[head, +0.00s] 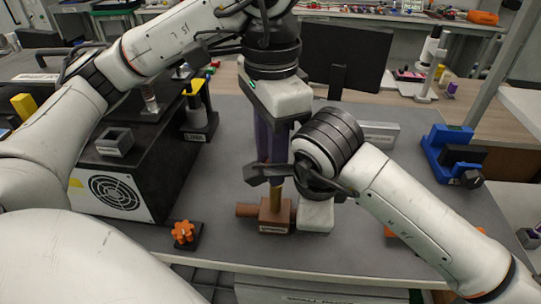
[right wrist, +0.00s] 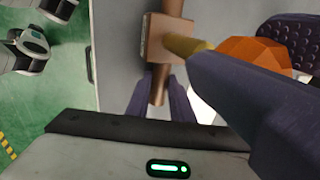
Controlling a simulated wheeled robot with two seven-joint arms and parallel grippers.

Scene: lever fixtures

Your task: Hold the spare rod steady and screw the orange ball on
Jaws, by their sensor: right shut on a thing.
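The spare rod (head: 276,191), brass, stands upright from a brown block (head: 275,216) with a brown cross bar. In the right wrist view the rod (right wrist: 188,45) points toward the orange ball (right wrist: 252,55), and its tip appears to meet the ball; how far on it sits cannot be told. The ball is hidden in the head view. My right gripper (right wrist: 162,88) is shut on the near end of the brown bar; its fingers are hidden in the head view.
An orange knob on a dark base (head: 184,234) stands at the front left. A black box with a fan (head: 115,190) fills the left side. A blue fixture (head: 452,150) stands at the right. A dark monitor (head: 350,60) is behind. My two arms are close together at the block.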

